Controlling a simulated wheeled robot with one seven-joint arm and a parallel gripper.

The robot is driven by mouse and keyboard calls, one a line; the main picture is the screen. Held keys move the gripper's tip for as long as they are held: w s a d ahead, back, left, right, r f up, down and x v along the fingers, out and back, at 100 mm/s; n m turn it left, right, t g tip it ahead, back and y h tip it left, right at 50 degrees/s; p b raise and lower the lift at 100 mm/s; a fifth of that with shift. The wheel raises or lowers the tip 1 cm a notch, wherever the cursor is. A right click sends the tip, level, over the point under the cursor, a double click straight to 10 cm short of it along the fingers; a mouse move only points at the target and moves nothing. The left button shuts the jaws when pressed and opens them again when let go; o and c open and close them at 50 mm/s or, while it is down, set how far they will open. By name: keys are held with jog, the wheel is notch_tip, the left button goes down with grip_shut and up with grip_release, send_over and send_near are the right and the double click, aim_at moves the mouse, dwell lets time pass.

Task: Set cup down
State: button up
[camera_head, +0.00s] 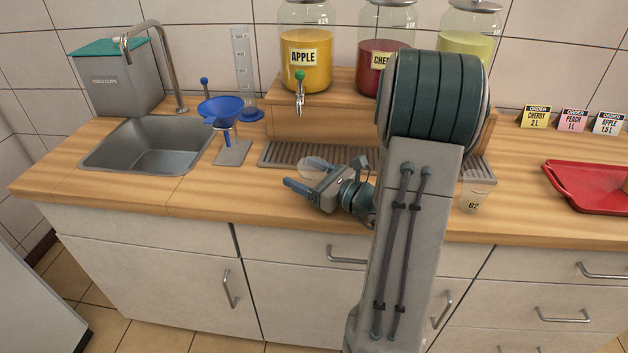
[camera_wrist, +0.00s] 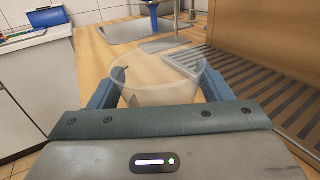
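A clear, empty-looking cup (camera_wrist: 160,88) sits between the two blue fingers of my gripper (camera_wrist: 160,78) in the wrist view. The fingers press against its sides, one on each side. In the head view the cup (camera_head: 312,166) shows faintly behind my gripper (camera_head: 306,178), low over the wooden counter (camera_head: 225,190) in front of the drip tray. Its base is hidden, so I cannot tell whether it touches the counter.
The metal drip tray (camera_head: 285,153) lies under the dispenser shelf with its juice jars. A blue funnel (camera_head: 221,110) on a stand and the sink (camera_head: 150,145) are to the left. A second clear cup (camera_head: 474,198) and a red tray (camera_head: 585,190) are to the right.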

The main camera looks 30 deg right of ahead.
jog(key=c, duration=0.8)
jog(key=shift+o, duration=0.2)
